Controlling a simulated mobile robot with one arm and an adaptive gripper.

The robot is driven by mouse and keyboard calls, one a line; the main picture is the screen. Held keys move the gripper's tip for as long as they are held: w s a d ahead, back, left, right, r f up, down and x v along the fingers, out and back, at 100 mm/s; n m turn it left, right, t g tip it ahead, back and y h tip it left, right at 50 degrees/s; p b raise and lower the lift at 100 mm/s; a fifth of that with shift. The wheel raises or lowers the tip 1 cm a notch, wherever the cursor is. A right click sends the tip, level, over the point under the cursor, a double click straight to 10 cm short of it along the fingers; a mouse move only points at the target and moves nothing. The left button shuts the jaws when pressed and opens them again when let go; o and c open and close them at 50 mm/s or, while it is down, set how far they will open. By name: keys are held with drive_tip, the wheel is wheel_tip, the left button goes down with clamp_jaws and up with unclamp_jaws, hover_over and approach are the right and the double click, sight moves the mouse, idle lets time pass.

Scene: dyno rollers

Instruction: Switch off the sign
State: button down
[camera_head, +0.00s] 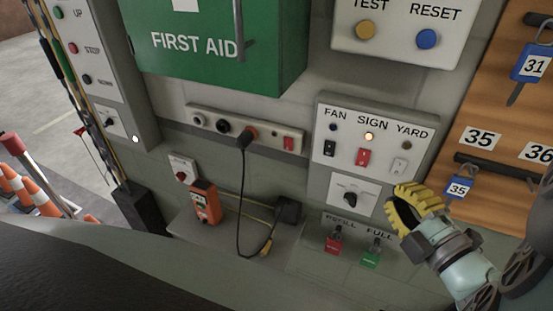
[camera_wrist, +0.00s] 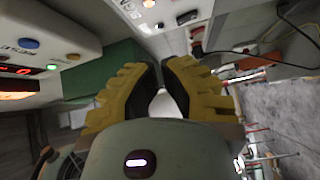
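The switch panel (camera_head: 345,178) is a grey box with the labels FAN, SIGN and YARD. Under SIGN is a red rocker switch (camera_head: 363,157), and the lamp (camera_head: 369,136) above it glows. My gripper (camera_head: 398,208), with yellow ribbed fingers, is to the lower right of this panel, apart from the red switch. In the wrist view the fingertips (camera_wrist: 158,66) come together with hardly any gap, and nothing is held between them.
A black FAN switch (camera_head: 329,148) and a pale YARD switch (camera_head: 399,165) flank the red one. A socket strip (camera_head: 270,137) with a plugged cable is left; a key board (camera_head: 500,170) is right.

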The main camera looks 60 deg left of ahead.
sight(361, 165)
drive_tip(key=f, duration=0.2)
drive_tip(key=f+n+h, duration=0.1)
drive_tip(key=shift+s+a+f+g, duration=0.2)
drive_tip(key=shift+s+a+g, duration=0.1)
drive_tip(key=shift+a, duration=0.1)
drive_tip(key=shift+a+b, duration=0.1)
drive_tip(key=shift+b, duration=0.2)
drive_tip(key=x, duration=0.3)
drive_tip(key=w+b+x, duration=0.1)
drive_tip(key=x, duration=0.3)
drive_tip(key=w+r+b+x, duration=0.1)
drive_tip(key=x, duration=0.3)
drive_tip(key=shift+w+f, duration=0.1)
drive_tip(key=shift+w, duration=0.05)
drive_tip(key=shift+w+a+p, duration=0.2)
drive_tip(key=shift+w+p, duration=0.25)
drive_tip(key=shift+p, duration=0.4)
drive_tip(key=shift+w+a+f+p, duration=0.15)
drive_tip(key=shift+a+f+p, duration=0.1)
drive_tip(key=shift+p, duration=0.75)
drive_tip(key=shift+f+p, duration=0.3)
drive_tip(key=shift+f, duration=0.1)
